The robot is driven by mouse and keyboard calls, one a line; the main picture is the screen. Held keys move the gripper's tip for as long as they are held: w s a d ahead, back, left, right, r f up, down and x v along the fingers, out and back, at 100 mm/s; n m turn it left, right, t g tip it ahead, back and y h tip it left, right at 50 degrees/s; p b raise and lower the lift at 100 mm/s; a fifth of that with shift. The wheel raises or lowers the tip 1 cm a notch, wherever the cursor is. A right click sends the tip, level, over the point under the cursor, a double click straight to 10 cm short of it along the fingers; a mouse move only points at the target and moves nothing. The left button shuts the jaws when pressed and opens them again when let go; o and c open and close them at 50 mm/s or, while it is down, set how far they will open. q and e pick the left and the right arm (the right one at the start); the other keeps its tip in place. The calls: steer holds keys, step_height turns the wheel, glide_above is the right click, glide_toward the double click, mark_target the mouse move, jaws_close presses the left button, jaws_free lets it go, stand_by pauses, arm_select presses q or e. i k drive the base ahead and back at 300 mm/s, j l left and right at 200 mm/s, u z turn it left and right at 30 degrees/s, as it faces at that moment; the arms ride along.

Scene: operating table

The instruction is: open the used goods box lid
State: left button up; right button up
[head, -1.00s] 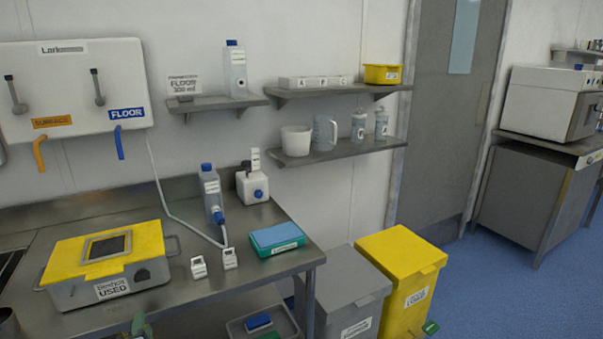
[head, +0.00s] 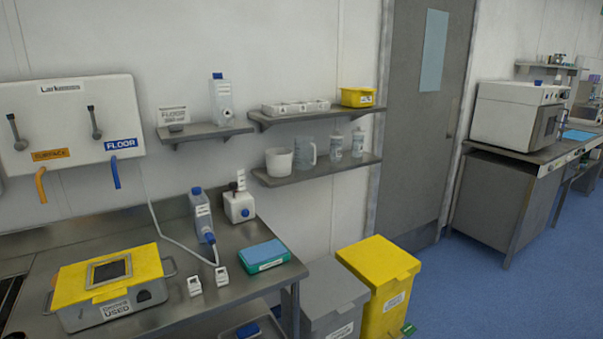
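The used goods box (head: 150,306) is a metal box with side handles and a label reading USED, on the steel counter at the lower left in the head view. Its yellow lid (head: 70,288) with a grey-framed window lies on top and looks shut. Neither of my grippers shows in the head view now.
The steel counter (head: 225,315) also holds bottles, two small white items and a teal-topped box (head: 264,254). A grey bin (head: 325,298) and a yellow bin (head: 378,272) stand right of it. Wall shelves hang above. Blue floor (head: 480,300) is clear at right.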

mark_target(103, 279)
steer(key=j+u, duration=0.1)
steer(key=u, duration=0.25)
steer(key=j+u, duration=0.1)
steer(key=u, duration=0.25)
steer(key=j+u, duration=0.1)
steer(key=u, duration=0.25)
steer(key=k, duration=0.05)
